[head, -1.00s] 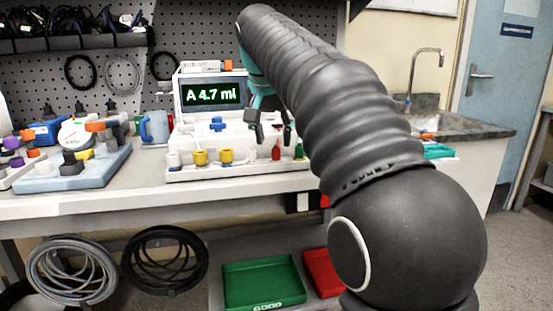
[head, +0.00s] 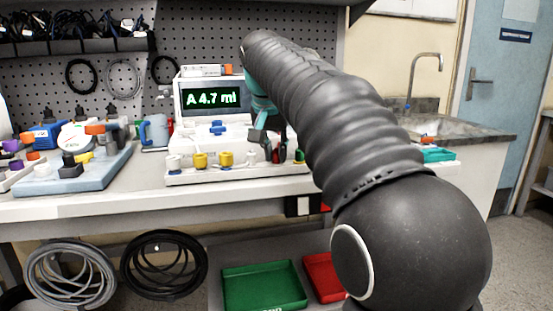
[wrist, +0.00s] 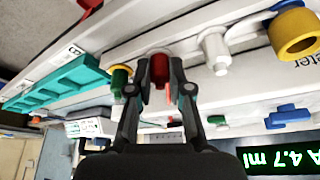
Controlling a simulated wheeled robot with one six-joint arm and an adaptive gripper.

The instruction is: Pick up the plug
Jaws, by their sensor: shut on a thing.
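The pump unit (head: 209,123) stands on the bench with a lit display (head: 211,97) reading "A 4.7 ml". Coloured plugs line its front strip. My gripper (wrist: 160,88) is shut on the red plug (wrist: 159,68), with one finger on each side of it. The plug still appears to be in line with the others at the strip; I cannot tell if it is seated. A green plug (wrist: 119,82) is close beside one finger, and a white plug (wrist: 215,50) is on the other side. In the head view the fingers partly hide the red plug.
Yellow plugs (head: 200,160) sit further left on the strip. Green (head: 262,282) and red (head: 322,277) trays lie below the bench. A teal tray (wrist: 58,85) is near the green plug.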

